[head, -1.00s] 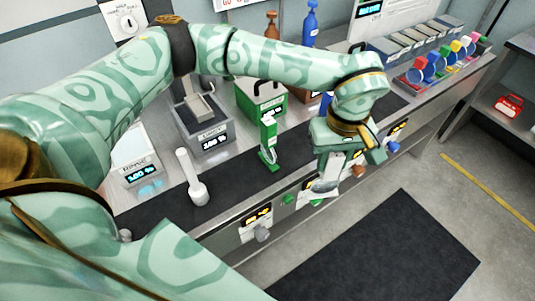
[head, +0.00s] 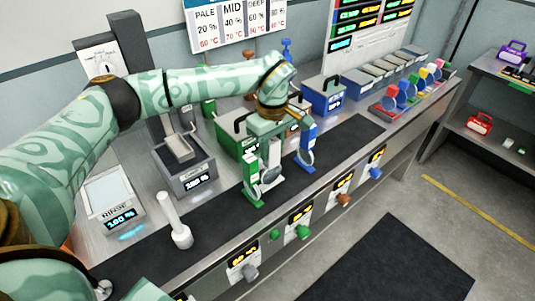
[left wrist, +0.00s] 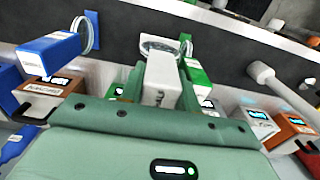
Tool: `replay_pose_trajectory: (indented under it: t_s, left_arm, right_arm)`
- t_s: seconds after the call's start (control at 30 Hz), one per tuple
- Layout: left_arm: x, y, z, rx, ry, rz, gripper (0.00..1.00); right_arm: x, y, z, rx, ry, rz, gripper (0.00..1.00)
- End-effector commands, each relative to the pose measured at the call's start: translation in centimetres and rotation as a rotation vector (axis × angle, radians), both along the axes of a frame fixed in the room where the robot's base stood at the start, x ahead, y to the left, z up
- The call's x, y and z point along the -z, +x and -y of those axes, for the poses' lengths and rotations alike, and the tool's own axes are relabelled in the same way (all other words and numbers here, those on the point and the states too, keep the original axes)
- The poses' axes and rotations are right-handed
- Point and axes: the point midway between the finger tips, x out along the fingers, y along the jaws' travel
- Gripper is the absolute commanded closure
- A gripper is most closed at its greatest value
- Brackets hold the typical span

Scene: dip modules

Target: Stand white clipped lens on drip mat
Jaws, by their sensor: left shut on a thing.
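My left gripper (head: 268,150) is shut on the white clipped lens (head: 266,172). In the left wrist view the white clip (left wrist: 162,80) sits between the fingers, its round lens at the far end. In the head view it hangs upright, lens down, low over the dark drip mat (head: 345,140); I cannot tell whether it touches. A green clipped lens (head: 250,180) stands on the mat close to its left, and also shows in the left wrist view (left wrist: 196,72). A blue clipped lens (head: 306,148) stands to its right. My right gripper is not in view.
A white rod on a round foot (head: 178,228) stands on the mat at left. Behind the mat are a rinse bath (head: 110,195), a grey bath (head: 185,178), and green and blue (head: 322,98) boxes. Knobs line the counter front. The mat's right part is clear.

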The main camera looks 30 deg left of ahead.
Motion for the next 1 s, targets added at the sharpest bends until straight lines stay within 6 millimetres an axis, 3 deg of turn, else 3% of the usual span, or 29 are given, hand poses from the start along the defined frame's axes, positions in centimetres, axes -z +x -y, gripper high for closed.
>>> replay_pose_trajectory:
  t_s: [0.27, 0.5, 0.83, 0.87, 1.0]
  left_arm:
    - [0.4, 0.6, -1.5, 0.000, -0.001, 0.000, 1.00]
    - [3.6, 0.6, -1.5, 0.001, 0.000, -0.002, 1.00]
    - [3.8, 0.6, -1.5, 0.001, 0.000, 0.000, 1.00]
    - [3.8, 0.6, -1.5, 0.001, 0.000, 0.000, 0.62]
    - [3.8, 0.6, -1.5, 0.001, 0.000, 0.000, 0.59]
  right_arm:
    - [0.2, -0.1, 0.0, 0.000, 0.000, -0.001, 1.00]
    - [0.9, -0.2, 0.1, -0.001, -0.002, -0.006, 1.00]
    - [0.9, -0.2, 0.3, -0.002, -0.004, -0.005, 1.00]
    - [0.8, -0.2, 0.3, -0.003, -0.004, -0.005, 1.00]
    - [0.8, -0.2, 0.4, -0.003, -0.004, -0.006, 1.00]
